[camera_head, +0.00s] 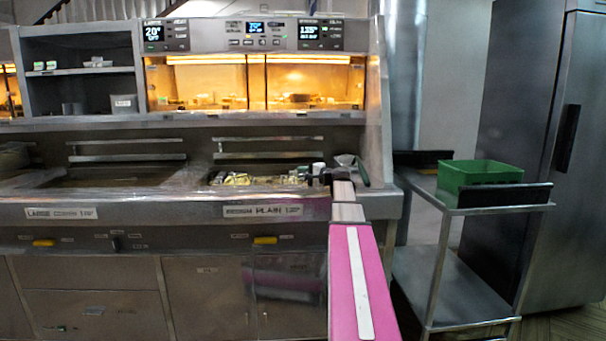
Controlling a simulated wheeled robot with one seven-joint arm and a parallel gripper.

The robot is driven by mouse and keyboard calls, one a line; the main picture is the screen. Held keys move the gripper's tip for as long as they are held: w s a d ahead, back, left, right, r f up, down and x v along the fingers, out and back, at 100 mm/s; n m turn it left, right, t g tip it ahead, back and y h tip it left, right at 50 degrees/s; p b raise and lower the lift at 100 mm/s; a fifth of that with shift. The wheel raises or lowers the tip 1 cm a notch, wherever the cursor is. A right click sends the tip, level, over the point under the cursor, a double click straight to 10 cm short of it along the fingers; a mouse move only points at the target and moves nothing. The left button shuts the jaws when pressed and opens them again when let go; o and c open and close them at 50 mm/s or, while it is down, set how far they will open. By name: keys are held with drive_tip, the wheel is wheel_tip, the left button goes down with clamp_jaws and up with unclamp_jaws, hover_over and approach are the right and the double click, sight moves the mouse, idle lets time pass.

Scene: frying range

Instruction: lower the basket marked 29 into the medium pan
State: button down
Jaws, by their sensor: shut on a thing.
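The medium pan (216,187) is the right-hand well in the steel range, above a label that reads medium plain. A basket with pale yellow-green pieces (240,179) shows at the pan's opening, low and partly hidden by the front rim. I cannot read a number on it or tell how deep it sits. My gripper (322,178) is at the right end of the pan, at the end of my pink and white arm. It is small and dark in this view and is shut on the basket, seemingly at its handle side. The exact grip is hidden.
The large pan (115,177) lies to the left, with dark contents. A lit warming cabinet (255,85) stands behind. A dark-handled tool (361,172) lies right of my gripper. A green crate (480,176) sits on a steel trolley at right, before a tall fridge (540,130).

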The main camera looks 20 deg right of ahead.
drive_tip(key=shift+f, duration=0.45)
idle(0.3)
drive_tip(key=c, duration=0.8)
unclamp_jaws()
drive_tip(key=shift+c, duration=0.2)
